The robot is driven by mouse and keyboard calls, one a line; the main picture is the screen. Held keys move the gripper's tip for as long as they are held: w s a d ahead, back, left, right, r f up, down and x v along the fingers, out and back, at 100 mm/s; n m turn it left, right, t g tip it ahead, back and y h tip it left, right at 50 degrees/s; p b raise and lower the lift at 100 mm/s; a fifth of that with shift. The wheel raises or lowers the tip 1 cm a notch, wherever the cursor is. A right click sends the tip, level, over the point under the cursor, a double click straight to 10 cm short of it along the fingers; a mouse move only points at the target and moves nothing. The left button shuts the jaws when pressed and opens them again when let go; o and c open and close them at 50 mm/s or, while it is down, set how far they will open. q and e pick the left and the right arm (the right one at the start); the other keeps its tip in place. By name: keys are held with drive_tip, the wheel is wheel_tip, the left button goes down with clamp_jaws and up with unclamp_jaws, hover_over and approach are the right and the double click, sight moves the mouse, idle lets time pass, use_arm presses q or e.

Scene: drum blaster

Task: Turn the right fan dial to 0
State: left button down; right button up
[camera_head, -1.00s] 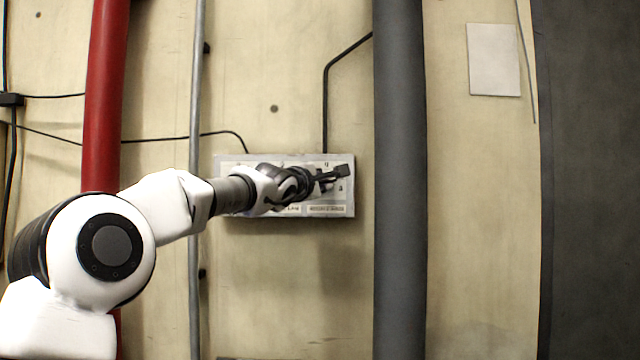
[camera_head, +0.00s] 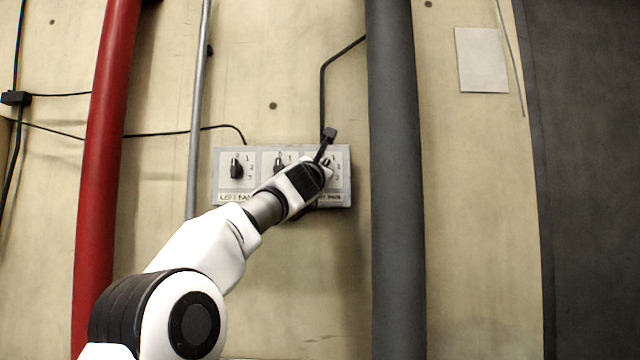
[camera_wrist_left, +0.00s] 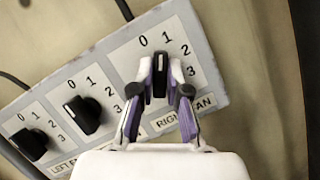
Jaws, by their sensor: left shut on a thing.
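The right fan dial (camera_wrist_left: 160,75) is a black knob on a grey panel (camera_wrist_left: 222,98), with numbers 0 to 3 printed around it. Its white mark points up, close to the 1 in the wrist view. My left gripper (camera_wrist_left: 161,86) is shut on this dial, one finger on each side. In the head view my left gripper (camera_head: 324,162) reaches the panel (camera_head: 283,197) from the lower left and hides most of the right dial. My right gripper is not in view.
A left dial (camera_head: 237,170) and a middle dial (camera_head: 279,166) sit beside it on the panel. A thick grey pipe (camera_head: 394,190) stands close to the right of the panel. A thin pipe (camera_head: 198,110) and a red pipe (camera_head: 103,150) are on the left.

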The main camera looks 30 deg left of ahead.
use_arm(q)
drive_tip(key=shift+d+r+n+g+y+b, duration=0.15)
drive_tip(key=shift+n+y, duration=0.55)
drive_tip(key=shift+n, duration=0.75)
drive_tip(key=shift+a+n+g+y+b, duration=0.15)
drive_tip(key=shift+n+y, duration=0.55)
drive_tip(key=shift+n, duration=0.8)
drive_tip(key=shift+d+r+n+g+y+b, duration=0.1)
drive_tip(key=shift+n+g+y+b, duration=0.15)
drive_tip(key=shift+n+y, duration=0.85)
drive_tip(key=shift+n, duration=0.55)
drive_tip(key=c, duration=1.4)
unclamp_jaws()
drive_tip(key=shift+f, duration=0.1)
drive_tip(key=shift+o, duration=1.2)
drive_tip(key=shift+w+f, duration=0.25)
drive_tip(key=shift+w, duration=0.05)
drive_tip(key=shift+s+m+h, duration=0.15)
drive_tip(key=shift+m+h, duration=0.15)
drive_tip(key=shift+h, duration=0.1)
